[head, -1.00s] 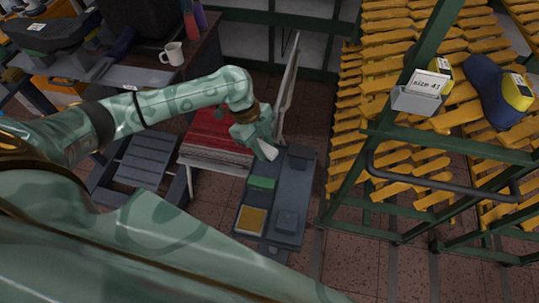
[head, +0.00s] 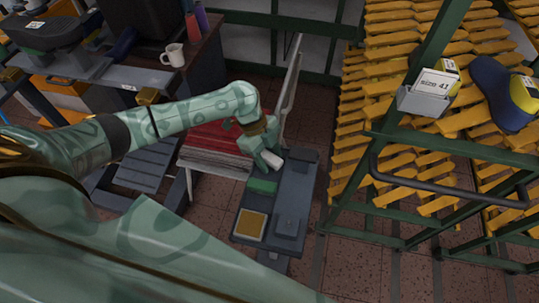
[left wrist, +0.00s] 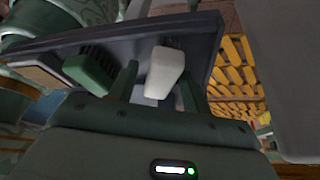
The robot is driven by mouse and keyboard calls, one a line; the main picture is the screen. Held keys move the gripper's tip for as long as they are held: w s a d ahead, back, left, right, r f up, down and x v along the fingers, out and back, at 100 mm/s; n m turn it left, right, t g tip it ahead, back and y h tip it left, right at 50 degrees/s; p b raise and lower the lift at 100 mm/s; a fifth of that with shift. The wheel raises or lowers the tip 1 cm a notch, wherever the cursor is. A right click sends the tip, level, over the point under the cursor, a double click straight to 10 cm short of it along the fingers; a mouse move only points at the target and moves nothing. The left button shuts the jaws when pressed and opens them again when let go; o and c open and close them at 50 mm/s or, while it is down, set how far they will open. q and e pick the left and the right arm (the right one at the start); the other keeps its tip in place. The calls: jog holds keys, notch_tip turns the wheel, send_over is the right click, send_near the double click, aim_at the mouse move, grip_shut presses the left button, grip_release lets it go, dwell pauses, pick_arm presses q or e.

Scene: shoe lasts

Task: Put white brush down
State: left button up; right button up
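The white brush (head: 271,159) is at the far end of a dark grey tray (head: 299,186), beside a green brush (head: 262,186). My left gripper (head: 266,152) is low over it. In the left wrist view, the white brush (left wrist: 163,72) lies between the two fingers (left wrist: 155,88). A gap shows between the brush and the left finger, so the gripper looks open around it. The brush appears to rest on the tray, but its underside is hidden. The green brush (left wrist: 91,68) lies left of the fingers. My right gripper is out of view.
A yellow-topped block (head: 250,225) and a dark grey block (head: 289,224) are at the tray's near end. A yellow-slatted rack (head: 400,110) stands to the right, holding shoe lasts. A white mug (head: 173,54) stands on the bench at upper left.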

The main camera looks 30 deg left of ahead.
pick_arm(q)
jog(key=shift+r, duration=0.15)
jog(key=p+v, duration=0.3)
jog(key=v, duration=0.9)
